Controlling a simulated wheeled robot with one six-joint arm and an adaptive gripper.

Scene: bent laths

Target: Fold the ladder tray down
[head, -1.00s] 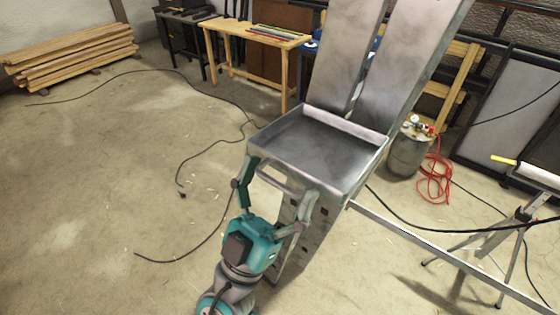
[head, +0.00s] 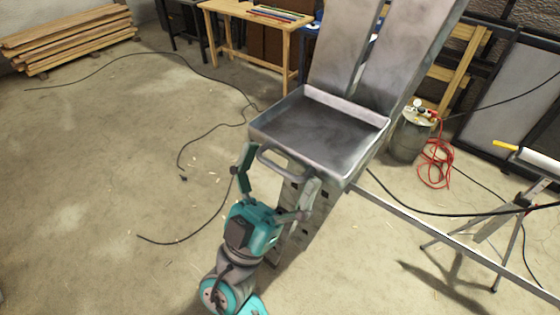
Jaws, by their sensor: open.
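The ladder tray (head: 325,130) is a grey metal tray with a raised rim, standing out from the metal ladder (head: 397,60). It looks roughly level. A handle bar (head: 280,168) sits on its front edge, facing me. My gripper (head: 281,170) is open, with its two fingers spread wide to the left and right of the handle. The right finger is below the tray's front edge. I cannot tell whether either finger touches the handle or tray. The gripper holds nothing.
A wooden table (head: 255,20) and a lumber stack (head: 65,38) stand at the back. A compressor tank (head: 410,135) with a red hose (head: 435,165) stands right of the ladder. A metal rail (head: 440,245) runs to the lower right. Black cables cross the open floor at left.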

